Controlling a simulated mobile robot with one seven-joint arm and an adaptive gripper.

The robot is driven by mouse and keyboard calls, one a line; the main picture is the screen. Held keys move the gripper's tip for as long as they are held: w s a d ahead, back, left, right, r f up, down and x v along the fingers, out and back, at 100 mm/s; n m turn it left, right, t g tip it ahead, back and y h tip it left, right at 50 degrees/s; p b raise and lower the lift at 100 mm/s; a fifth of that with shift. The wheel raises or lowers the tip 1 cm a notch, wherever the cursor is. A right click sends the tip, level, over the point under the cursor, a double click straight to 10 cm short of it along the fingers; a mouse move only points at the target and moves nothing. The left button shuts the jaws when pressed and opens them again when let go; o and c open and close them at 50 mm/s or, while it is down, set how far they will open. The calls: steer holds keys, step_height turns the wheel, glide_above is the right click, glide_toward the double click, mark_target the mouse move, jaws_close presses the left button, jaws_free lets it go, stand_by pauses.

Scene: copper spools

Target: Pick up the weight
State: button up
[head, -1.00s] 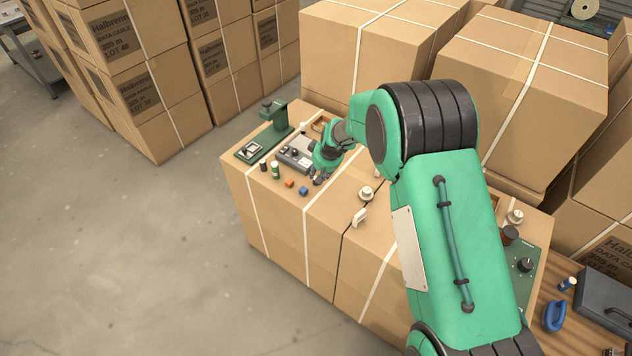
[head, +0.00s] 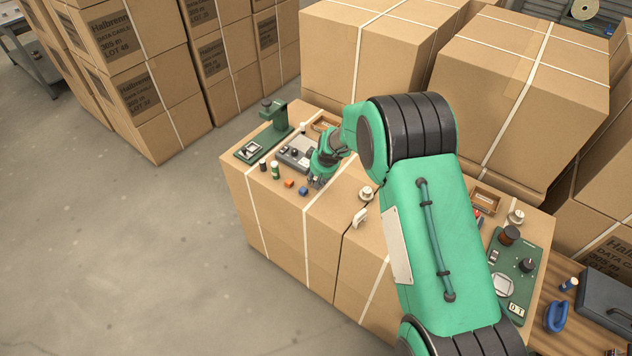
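I cannot tell for sure which thing is the weight. A small pale knobbed piece (head: 366,194) stands on the carton top right of my gripper, and a similar knobbed piece (head: 516,217) stands farther right. My gripper (head: 315,183) points down low over the carton top, just right of a small blue block (head: 303,191) and an orange block (head: 289,184). Its fingers are small and dark here. I cannot tell whether they are open or shut, or whether they touch anything.
A grey device (head: 296,152), a green stand (head: 277,115) and small cylinders (head: 275,170) are left of my gripper. A white piece (head: 360,217) lies near the front edge. A green panel (head: 513,275) and blue handled object (head: 556,316) are right. Tall cartons (head: 380,50) stand behind.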

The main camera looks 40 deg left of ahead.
steer(key=shift+c, duration=0.3)
jaws_close()
steer(key=shift+r, duration=0.8)
step_height(320, 180, up, 2)
steer(key=shift+r+p, duration=0.15)
steer(key=shift+p, duration=0.25)
steer(key=s+d, duration=0.3)
steer(key=d, duration=0.1)
steer(key=s+d, duration=0.3)
steer(key=s, duration=0.1)
steer(key=s+d+r, duration=0.1)
steer(key=s+d, duration=0.2)
steer(key=d, duration=0.1)
steer(key=shift+s+d+r, duration=0.1)
steer(key=shift+s+d, duration=0.2)
steer(key=shift+s, duration=0.05)
